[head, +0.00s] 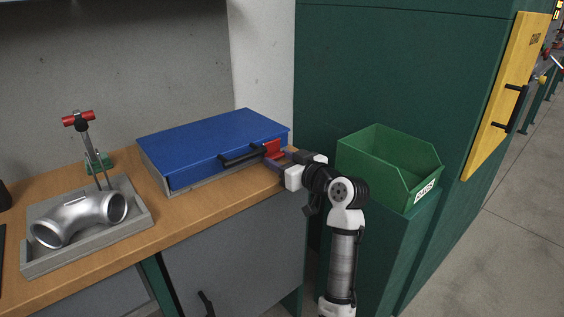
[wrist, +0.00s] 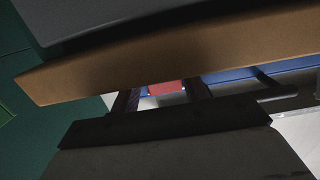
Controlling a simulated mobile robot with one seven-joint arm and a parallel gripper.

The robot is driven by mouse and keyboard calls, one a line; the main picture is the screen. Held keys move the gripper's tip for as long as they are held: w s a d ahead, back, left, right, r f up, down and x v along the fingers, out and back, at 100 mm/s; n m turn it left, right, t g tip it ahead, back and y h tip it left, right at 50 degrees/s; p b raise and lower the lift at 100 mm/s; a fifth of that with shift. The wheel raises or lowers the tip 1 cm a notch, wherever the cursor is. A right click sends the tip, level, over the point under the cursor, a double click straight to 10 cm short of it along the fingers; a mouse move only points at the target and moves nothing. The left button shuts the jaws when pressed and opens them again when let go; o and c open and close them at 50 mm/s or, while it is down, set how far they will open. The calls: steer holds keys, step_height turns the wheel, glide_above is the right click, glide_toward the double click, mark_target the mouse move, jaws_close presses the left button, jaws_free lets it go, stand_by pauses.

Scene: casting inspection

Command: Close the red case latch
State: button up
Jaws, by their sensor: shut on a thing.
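The blue-lidded case (head: 212,140) lies on the wooden bench with its lid down. A black handle (head: 242,156) is on its front. The red latch (head: 272,149) sits at the right end of the front, beside the handle. My gripper (head: 279,158) is at the latch, its fingers shut on it. In the wrist view the red latch (wrist: 165,88) shows between the two fingers of my gripper (wrist: 160,95), with the blue case (wrist: 235,75) behind. The fingertips and the latch's lower part are partly hidden, so I cannot tell whether the latch is fully fastened.
A grey tray (head: 138,223) with a metal pipe elbow (head: 78,217) stands at the left of the bench (head: 165,212). A red-handled clamp (head: 83,135) stands behind it. A green bin (head: 372,163) is close on the right of my arm, on a green cabinet.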

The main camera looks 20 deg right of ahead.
steer(key=shift+r, duration=0.1)
steer(key=o, duration=0.7)
steer(key=v, duration=1.3)
steer(key=shift+s, duration=0.4)
